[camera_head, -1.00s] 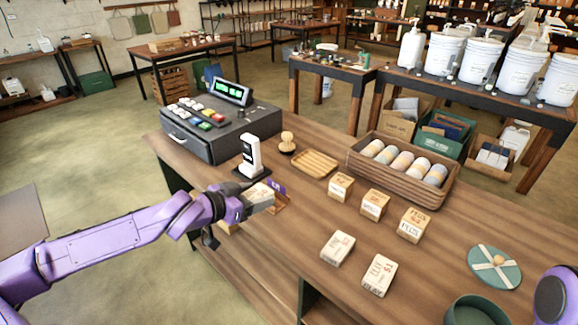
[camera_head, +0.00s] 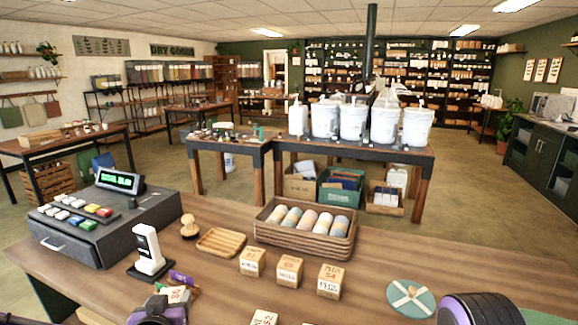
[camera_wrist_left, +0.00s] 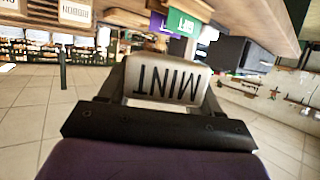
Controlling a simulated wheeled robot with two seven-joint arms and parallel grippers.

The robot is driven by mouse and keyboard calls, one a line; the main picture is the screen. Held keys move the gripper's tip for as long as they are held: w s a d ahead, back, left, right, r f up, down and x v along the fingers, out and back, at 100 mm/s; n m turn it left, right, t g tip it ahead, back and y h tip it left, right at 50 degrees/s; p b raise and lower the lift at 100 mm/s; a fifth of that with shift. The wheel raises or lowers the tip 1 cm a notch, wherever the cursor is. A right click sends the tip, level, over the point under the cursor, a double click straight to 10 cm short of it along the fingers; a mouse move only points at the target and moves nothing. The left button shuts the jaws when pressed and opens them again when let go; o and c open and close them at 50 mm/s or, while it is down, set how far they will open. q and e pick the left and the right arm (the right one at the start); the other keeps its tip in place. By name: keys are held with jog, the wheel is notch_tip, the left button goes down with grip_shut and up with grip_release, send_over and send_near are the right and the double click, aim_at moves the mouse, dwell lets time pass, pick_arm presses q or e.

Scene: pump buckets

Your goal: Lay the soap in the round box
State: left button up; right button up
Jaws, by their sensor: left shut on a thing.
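My left gripper (camera_head: 160,308) is at the bottom left of the head view, by the counter's near edge. In the left wrist view it is shut on a pale soap bar (camera_wrist_left: 167,82) marked MINT, upside down in that view. In the head view the soap (camera_head: 176,294) shows only in part, beside the gripper. A round teal lid (camera_head: 411,299) with a pale cross band and a wooden knob lies at the right of the counter. My right gripper is not in view; a dark purple part of my right arm shows at the lower right.
On the counter are a cash register (camera_head: 110,215), a white scanner on a stand (camera_head: 148,250), a wooden soap dish (camera_head: 221,241), a brush (camera_head: 189,227), a wooden tray of wrapped rolls (camera_head: 306,228) and three labelled boxes (camera_head: 289,270). Another wrapped bar (camera_head: 264,318) shows at the bottom edge.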

pick_arm(q)
jog(key=d+f+h, duration=0.1)
jog(key=d, duration=0.1)
jog(key=d+f+m+h+b, duration=0.1)
jog(key=d, duration=0.1)
jog(key=d+f+m+h, duration=0.1)
jog(key=shift+s+d+f+b, duration=0.2)
jog(key=shift+s+d+b, duration=0.1)
jog(key=shift+d+b, duration=0.1)
jog(key=a+r+y+p, duration=0.1)
jog(key=a+r+n+p, duration=0.1)
jog(key=a, duration=0.1)
jog(key=a+r+y+p, duration=0.1)
jog(key=r, duration=0.1)
jog(key=shift+w+a+n+y, duration=0.3)
jog(key=shift+a+n, duration=0.05)
jog(key=shift+n, duration=0.05)
jog(key=shift+s+a+r+m+g+h+p, duration=0.1)
jog(key=shift+s+a+r+m+h+p, duration=0.35)
jog(key=shift+m+h, duration=0.7)
jog(key=shift+s+a+r+m+g+h+p, duration=0.1)
jog(key=shift+a+r+m+h+p, duration=0.3)
jog(key=shift+a+m+h, duration=0.7)
jog(key=shift+s+a+r+m+g+h+p, duration=0.1)
jog(key=shift+s+a+r+m+h+p, duration=0.35)
jog(key=shift+m+h, duration=0.75)
jog(key=shift+w+d+r+n+h, duration=0.1)
jog(key=shift+w+n+h, duration=0.05)
jog(key=shift+n+h, duration=0.1)
